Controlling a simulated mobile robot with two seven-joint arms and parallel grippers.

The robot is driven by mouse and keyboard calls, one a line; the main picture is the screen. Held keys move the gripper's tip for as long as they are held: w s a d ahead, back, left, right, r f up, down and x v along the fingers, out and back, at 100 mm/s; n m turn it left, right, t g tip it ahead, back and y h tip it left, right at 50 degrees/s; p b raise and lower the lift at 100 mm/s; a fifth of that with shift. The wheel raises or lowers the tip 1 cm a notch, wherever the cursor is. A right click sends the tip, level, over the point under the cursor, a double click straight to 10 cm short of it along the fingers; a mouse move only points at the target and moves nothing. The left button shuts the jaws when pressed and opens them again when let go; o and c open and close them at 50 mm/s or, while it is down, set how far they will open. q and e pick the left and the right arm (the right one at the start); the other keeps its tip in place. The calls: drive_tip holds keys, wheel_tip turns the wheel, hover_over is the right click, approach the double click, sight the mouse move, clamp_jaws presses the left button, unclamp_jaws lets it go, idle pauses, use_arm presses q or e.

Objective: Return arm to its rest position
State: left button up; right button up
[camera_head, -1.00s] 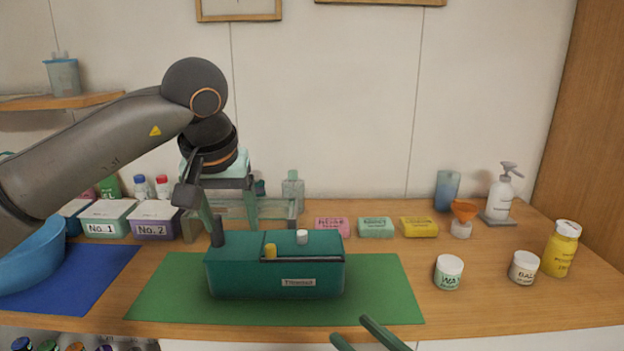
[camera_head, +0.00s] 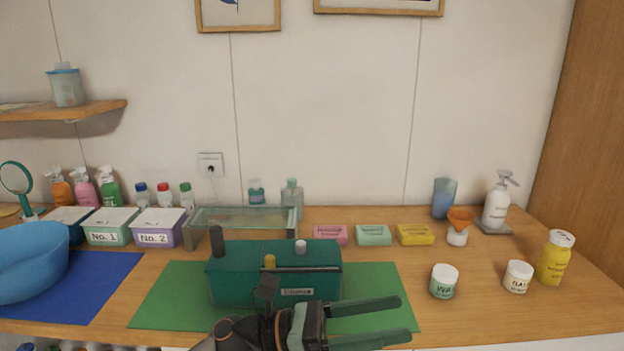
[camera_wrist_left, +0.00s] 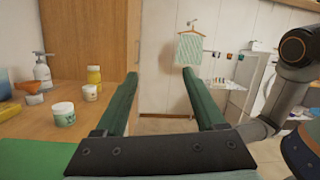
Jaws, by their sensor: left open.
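My left gripper (camera_head: 405,318) is low at the front edge of the table in the head view, with its arm coming in from the bottom. Its two green fingers are apart, point right, and hold nothing. It is in front of the teal box (camera_head: 225,280), over the front part of the green mat (camera_head: 160,295). In the left wrist view the open fingers (camera_wrist_left: 160,75) have an empty gap between them. My right gripper does not show; a grey arm link of mine is at the right of the left wrist view.
A glass stand (camera_head: 230,216) is behind the teal box. Soap bars (camera_head: 373,235), white-lidded jars (camera_head: 443,285) and a yellow bottle (camera_head: 556,258) stand to the right. A blue bowl (camera_head: 30,270) and lidded boxes (camera_head: 110,227) are at the left.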

use_arm(q)
drive_tip(key=w+a+f+n+t+y+p, duration=0.1)
drive_tip(key=w+a+f+n+t+y, duration=0.2)
drive_tip(key=a+f+n+t+y, duration=1)
drive_tip(key=w+a+f+n+t+h+p, duration=0.1)
drive_tip(key=w+f+n+t+h, duration=0.3)
drive_tip(key=n, duration=1.8)
drive_tip(key=s+a+f+n+g+y, duration=0.3)
drive_tip(key=s+a+f+n, duration=0.3)
drive_tip(key=s+f, duration=0.4)
drive_tip(key=s+a+f+n+g+y+p, duration=0.1)
drive_tip(key=s+a+f+n+g+y, duration=0.2)
drive_tip(key=s+a+f+n+y, duration=0.3)
drive_tip(key=s+f+n, duration=0.3)
drive_tip(key=s+f, duration=0.1)
drive_tip(key=shift+s+f+n+g, duration=0.25)
drive_tip(key=shift+f+n+g, duration=0.05)
drive_tip(key=shift+f, duration=0.1)
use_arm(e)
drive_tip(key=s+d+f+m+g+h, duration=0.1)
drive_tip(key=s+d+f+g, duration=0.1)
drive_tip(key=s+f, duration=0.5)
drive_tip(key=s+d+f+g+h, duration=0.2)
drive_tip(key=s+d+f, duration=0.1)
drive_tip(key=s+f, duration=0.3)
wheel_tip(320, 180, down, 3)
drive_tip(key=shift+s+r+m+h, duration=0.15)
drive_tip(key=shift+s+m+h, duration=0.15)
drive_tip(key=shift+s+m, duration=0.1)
